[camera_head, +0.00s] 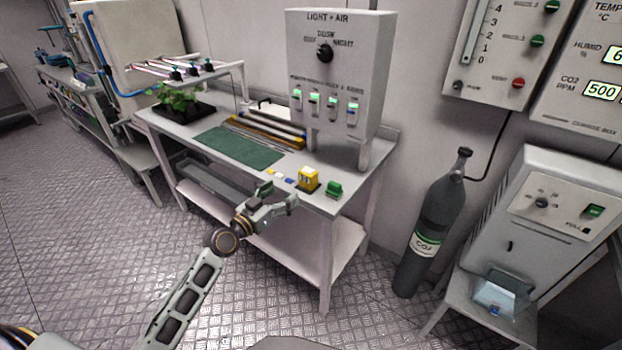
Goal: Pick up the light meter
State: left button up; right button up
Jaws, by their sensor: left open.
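A small yellow box with a pale top (308,180), which looks like the light meter, stands upright on a dark base near the front right edge of the white bench (352,168). A small green item (334,189) sits just right of it. My left gripper (281,193) is open at the bench's front edge, to the left of the yellow box and apart from it as far as I can see. Nothing shows between its fingers. My right gripper is not in view.
A green mat (240,147), dark and yellow rods (265,132) and a plant tray (185,108) lie on the bench. The light-and-air control box (335,75) rises behind. A grey CO2 cylinder (432,225) stands right of the bench. Metal floor (110,230) is open at left.

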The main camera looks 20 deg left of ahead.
aim_at(304, 174)
pick_arm(q)
jog(key=shift+r, duration=0.35)
jog(key=shift+s, duration=0.1)
jog(key=x, duration=0.6)
jog(key=shift+w+d+p, duration=0.15)
jog(key=shift+w+p, duration=0.1)
jog(key=shift+p, duration=0.15)
jog(key=shift+x, duration=1.1)
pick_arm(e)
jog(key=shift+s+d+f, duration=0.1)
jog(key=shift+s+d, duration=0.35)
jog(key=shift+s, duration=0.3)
pick_arm(q)
jog(key=shift+w, duration=0.1)
